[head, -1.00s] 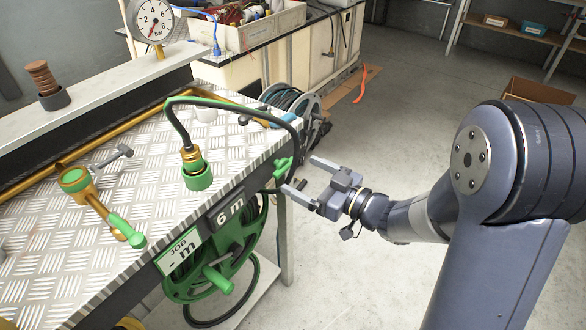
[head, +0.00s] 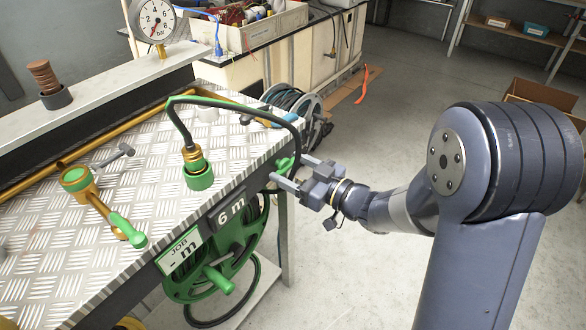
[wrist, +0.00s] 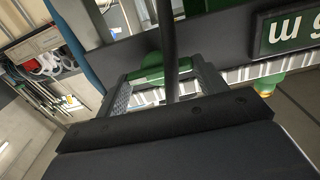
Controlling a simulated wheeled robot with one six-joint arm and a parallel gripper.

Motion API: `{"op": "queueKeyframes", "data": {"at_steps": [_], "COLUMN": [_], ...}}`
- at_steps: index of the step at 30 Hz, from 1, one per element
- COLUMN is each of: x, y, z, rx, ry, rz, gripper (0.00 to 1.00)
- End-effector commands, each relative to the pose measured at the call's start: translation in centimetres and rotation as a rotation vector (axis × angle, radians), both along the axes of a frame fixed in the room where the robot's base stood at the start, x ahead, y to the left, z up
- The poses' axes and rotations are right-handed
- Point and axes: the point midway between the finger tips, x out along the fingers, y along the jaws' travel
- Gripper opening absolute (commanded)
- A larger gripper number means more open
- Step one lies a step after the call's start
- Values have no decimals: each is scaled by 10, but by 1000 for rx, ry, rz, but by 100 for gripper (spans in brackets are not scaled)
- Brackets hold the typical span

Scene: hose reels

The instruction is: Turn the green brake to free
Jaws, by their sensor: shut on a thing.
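The green brake (head: 284,163) is a small green handle at the right edge of the bench, beside the 6 m plate. My gripper (head: 288,169) reaches it from the right, with one finger on each side, and is shut on it. In the wrist view the green brake (wrist: 148,74) shows between the fingers of my gripper (wrist: 162,85), partly hidden by the dark hose passing in front. The green hose reel (head: 215,262) hangs below the bench edge. I cannot read the brake's setting.
The dark hose (head: 262,114) arches from a green and brass fitting (head: 197,168) over the bench edge close to my gripper. A brass valve with a green handle (head: 127,229) lies at the left. The floor (head: 400,110) behind my arm is clear.

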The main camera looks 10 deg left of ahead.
Motion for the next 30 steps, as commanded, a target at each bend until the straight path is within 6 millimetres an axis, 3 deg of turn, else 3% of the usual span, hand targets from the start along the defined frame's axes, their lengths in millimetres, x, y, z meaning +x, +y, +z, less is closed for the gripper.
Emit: {"op": "queueKeyframes", "data": {"at_steps": [6,17,30], "x": [0,0,-2], "y": [0,0,0], "z": [0,-2,-5], "rx": [0,-22,-153], "ry": [0,-56,-376], "rz": [0,0,0], "gripper": [45,44,44]}}
